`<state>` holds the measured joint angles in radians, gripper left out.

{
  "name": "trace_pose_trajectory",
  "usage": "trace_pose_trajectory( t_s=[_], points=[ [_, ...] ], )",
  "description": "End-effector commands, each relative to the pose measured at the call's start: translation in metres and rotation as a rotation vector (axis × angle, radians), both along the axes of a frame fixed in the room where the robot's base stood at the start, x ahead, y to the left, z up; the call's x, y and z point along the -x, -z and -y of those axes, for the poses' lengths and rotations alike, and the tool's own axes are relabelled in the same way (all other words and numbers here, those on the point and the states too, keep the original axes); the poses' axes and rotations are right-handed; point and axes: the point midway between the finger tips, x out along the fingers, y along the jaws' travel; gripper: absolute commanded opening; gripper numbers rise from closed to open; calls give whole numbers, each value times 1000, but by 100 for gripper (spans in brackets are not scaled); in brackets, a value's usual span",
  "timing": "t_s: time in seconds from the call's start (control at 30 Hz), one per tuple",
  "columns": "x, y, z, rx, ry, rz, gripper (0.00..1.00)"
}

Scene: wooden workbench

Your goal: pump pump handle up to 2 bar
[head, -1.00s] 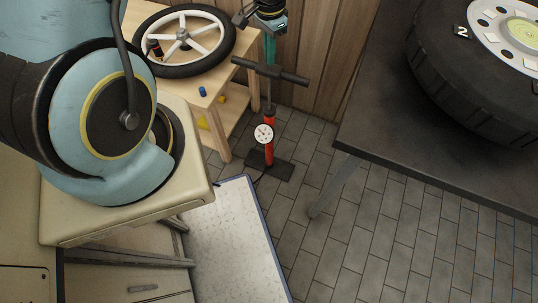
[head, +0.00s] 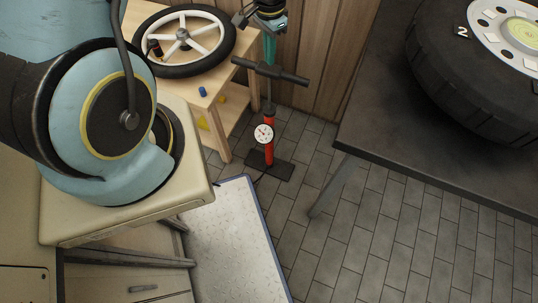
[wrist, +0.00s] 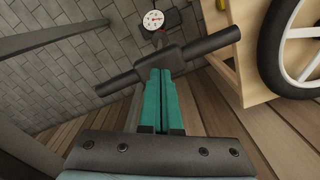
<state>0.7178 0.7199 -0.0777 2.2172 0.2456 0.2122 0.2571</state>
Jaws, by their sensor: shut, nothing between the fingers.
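The floor pump (head: 268,150) stands upright on the tiled floor with a red barrel and a black foot. Its black T-shaped handle (head: 288,76) is raised above the barrel, with some rod showing. The round white gauge (head: 264,133) is on the barrel; its reading is too small to tell. My gripper (head: 269,60) points down over the middle of the handle. In the wrist view my gripper's teal fingers (wrist: 158,72) are together and empty, their tips at the middle of the handle (wrist: 210,45). I cannot tell whether they touch it.
A wooden bench (head: 215,85) with a spoked wheel (head: 159,50) stands left of the pump. A dark table (head: 390,130) with a big tyre (head: 450,100) is on the right. A pale board (head: 230,240) lies in front. Tiled floor is clear between.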

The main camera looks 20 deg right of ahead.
Motion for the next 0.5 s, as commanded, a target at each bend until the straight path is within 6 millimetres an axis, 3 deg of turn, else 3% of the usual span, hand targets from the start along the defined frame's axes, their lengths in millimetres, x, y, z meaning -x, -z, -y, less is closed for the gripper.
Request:
trace_pose_trajectory(
  t_s=[0.33, 0.5],
  points=[
    [0, 1, 0, 0, 0, 0, 0],
    [0, 13, 0, -1, 0, 0, 0]
  ],
)
